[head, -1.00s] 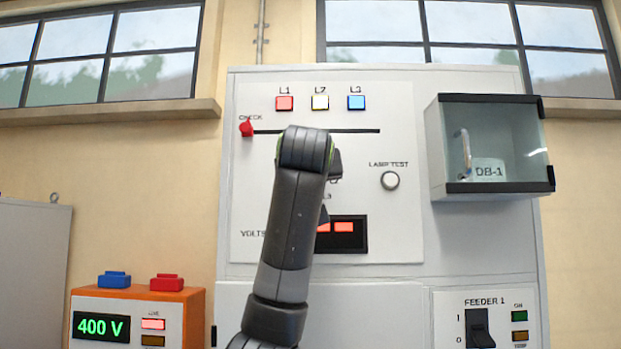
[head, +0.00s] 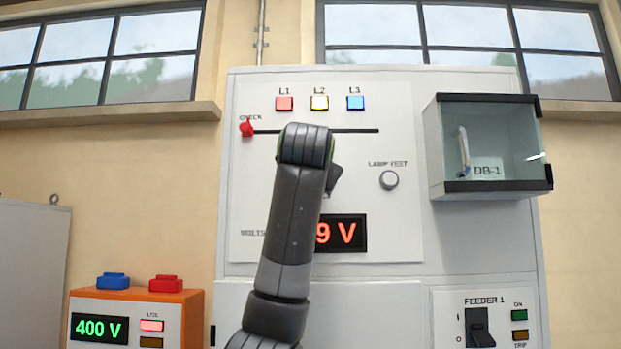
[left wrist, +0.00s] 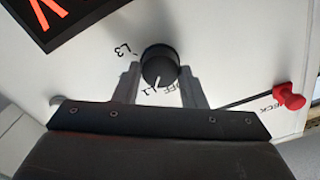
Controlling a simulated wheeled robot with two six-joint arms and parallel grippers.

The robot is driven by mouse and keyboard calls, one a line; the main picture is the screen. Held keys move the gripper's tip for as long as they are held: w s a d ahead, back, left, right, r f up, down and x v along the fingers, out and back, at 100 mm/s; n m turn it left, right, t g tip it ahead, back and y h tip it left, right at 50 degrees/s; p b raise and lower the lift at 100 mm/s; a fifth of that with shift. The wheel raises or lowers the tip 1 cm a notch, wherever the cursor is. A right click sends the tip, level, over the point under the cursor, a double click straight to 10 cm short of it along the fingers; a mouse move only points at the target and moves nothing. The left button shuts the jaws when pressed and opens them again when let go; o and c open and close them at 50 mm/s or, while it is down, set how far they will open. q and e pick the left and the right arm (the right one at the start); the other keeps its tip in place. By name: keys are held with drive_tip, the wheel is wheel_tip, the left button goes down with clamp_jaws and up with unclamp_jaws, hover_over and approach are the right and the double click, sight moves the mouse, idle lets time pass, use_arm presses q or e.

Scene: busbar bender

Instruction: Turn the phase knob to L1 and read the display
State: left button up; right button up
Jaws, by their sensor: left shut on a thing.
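The phase knob (left wrist: 160,66) is a round black knob with a white pointer line. In the left wrist view the line points toward the L1 label, beside OFF; L3 is at the upper left. My left gripper (left wrist: 160,75) has a finger on each side of the knob and is shut on it. In the head view my left arm hides the knob and most of the gripper (head: 333,177). The voltage display (head: 346,233) shows red "9 V"; my arm covers its left part, so the full number cannot be read. A corner of it shows in the left wrist view (left wrist: 50,14).
Lamps L1 (head: 284,103), L2 (head: 320,102) and L3 (head: 355,102) sit above a slot with a red CHECK knob (head: 246,129). A lamp test button (head: 389,180) and glass DB-1 box (head: 487,150) are right. An orange unit (head: 185,300) reads 400 V.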

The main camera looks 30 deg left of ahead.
use_arm(q)
drive_tip(key=shift+m, duration=0.3)
drive_tip(key=o, duration=1)
drive_tip(key=b+v, duration=0.7)
drive_tip(key=v, duration=1)
drive_tip(key=shift+s, duration=0.25)
